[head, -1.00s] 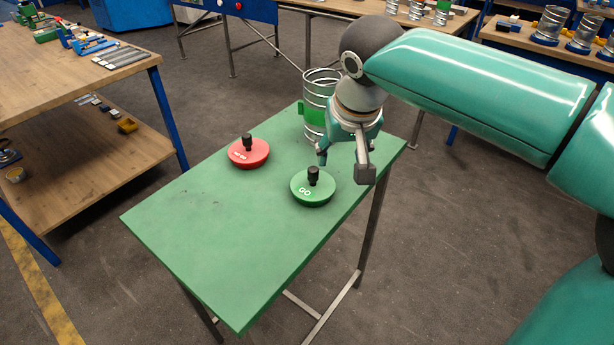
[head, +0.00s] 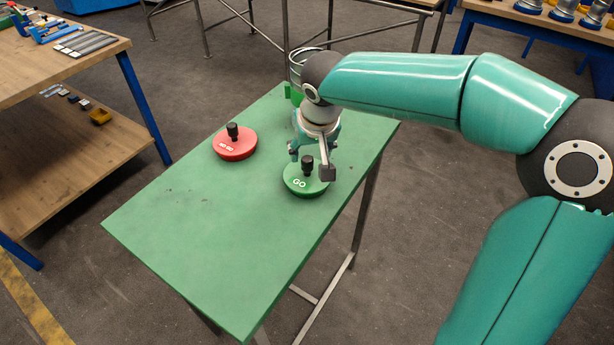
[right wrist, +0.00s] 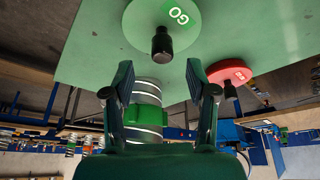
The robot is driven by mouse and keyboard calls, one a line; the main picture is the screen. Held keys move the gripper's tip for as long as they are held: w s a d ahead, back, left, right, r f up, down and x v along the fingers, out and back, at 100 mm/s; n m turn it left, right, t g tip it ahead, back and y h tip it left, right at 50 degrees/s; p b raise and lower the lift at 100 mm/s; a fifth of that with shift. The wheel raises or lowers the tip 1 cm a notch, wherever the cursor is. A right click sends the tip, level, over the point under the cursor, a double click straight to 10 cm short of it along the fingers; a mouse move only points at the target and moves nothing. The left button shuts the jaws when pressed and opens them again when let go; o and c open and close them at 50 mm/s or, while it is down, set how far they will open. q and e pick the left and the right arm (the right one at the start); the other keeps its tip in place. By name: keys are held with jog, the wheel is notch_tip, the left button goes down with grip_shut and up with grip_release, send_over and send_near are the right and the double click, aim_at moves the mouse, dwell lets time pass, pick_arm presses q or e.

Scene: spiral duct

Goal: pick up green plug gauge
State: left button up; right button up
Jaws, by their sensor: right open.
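The green plug gauge (head: 304,182) is a round disc marked GO with a black knob on top. It lies flat on the green table (head: 215,235). My right gripper (head: 311,163) is open and empty, at the gauge's far side and close to its knob. In the right wrist view the green gauge (right wrist: 150,20) is ahead of the spread fingers (right wrist: 160,85), and its black knob sticks out between and beyond their tips. The head view does not show clearly whether a finger touches the gauge. My left gripper is not in view.
A red gauge (head: 235,146) with a black knob lies to the left on the same table. A spiral duct (head: 297,70) with a green clamp stands behind my right gripper, partly hidden by my arm. The table's near left part is clear. A wooden workbench (head: 95,150) stands at left.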

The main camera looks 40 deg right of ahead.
aim_at(308, 159)
jog(key=shift+p+x, duration=0.45)
jog(key=shift+x, duration=2.55)
jog(key=shift+w+a, duration=0.1)
jog(key=shift+a, duration=0.1)
grip_shut()
jog(key=shift+r, duration=0.1)
